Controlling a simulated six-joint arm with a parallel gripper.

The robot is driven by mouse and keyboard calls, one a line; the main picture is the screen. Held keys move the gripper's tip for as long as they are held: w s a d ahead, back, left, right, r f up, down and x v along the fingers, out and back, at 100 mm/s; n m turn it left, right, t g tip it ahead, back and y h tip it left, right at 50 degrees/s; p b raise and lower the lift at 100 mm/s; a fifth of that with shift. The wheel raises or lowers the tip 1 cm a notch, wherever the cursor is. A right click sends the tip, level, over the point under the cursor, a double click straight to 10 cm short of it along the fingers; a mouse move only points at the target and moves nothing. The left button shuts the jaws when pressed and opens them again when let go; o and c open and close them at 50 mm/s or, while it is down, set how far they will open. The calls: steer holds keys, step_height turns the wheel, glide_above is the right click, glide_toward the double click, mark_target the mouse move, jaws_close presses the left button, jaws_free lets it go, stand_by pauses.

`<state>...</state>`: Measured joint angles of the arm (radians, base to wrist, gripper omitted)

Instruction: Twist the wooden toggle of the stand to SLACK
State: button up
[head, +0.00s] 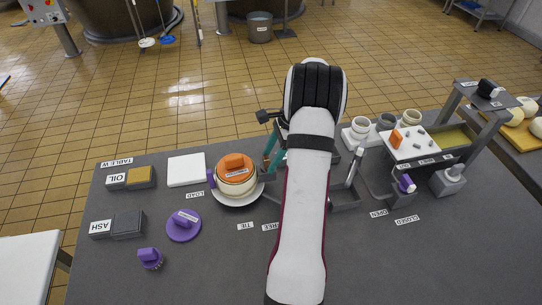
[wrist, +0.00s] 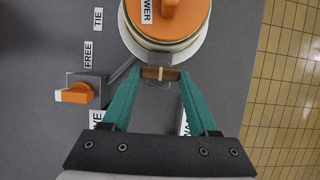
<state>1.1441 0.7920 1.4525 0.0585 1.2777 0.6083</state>
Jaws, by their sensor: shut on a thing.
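The wooden toggle (wrist: 152,73) is a small brown bar with a pale band at its middle. In the wrist view it lies crosswise between the two teal fingertips of my gripper (wrist: 160,75), which is shut on it. A grey part of the stand (wrist: 160,85) shows just below the toggle. In the head view my gripper (head: 272,152) is beside the round cream mould with the orange top (head: 236,174), and my arm hides much of the stand. I cannot read a SLACK label; labels near the fingers are partly covered.
In the wrist view an orange-handled lever (wrist: 75,94) sits left of my gripper by the FREE and TIE labels. The mould's orange top (wrist: 165,15) is close beyond the fingertips. A purple disc (head: 184,226) and a purple knob (head: 150,258) lie at the table's left front.

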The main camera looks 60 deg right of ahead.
steer(key=o, duration=1.1)
steer(key=v, duration=1.6)
steer(key=shift+a, duration=0.15)
steer(key=shift+w, duration=0.1)
